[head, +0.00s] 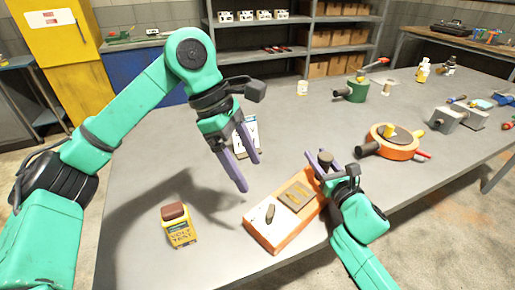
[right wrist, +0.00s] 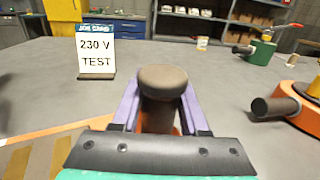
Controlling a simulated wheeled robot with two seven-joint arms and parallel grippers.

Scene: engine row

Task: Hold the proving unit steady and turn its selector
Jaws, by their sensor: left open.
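The proving unit (head: 262,232) is an orange box with a pale front side, near the front edge of the table. A dark elongated selector (head: 270,213) sits on its top, beside a tan panel (head: 297,195). A grey round-topped post (head: 325,157) stands at its far end. My right gripper (head: 326,165) has its purple fingers on both sides of this post, which also shows close up in the right wrist view (right wrist: 163,82). My left gripper (head: 249,174) is open and empty, in the air behind and left of the selector, fingers pointing down.
A yellow volt tester (head: 178,232) with a brown top stands at the front left. A "230 V TEST" card (right wrist: 97,50) stands behind the unit. An orange round housing (head: 393,147) and a green one (head: 356,90) are to the right. The table's left part is mostly clear.

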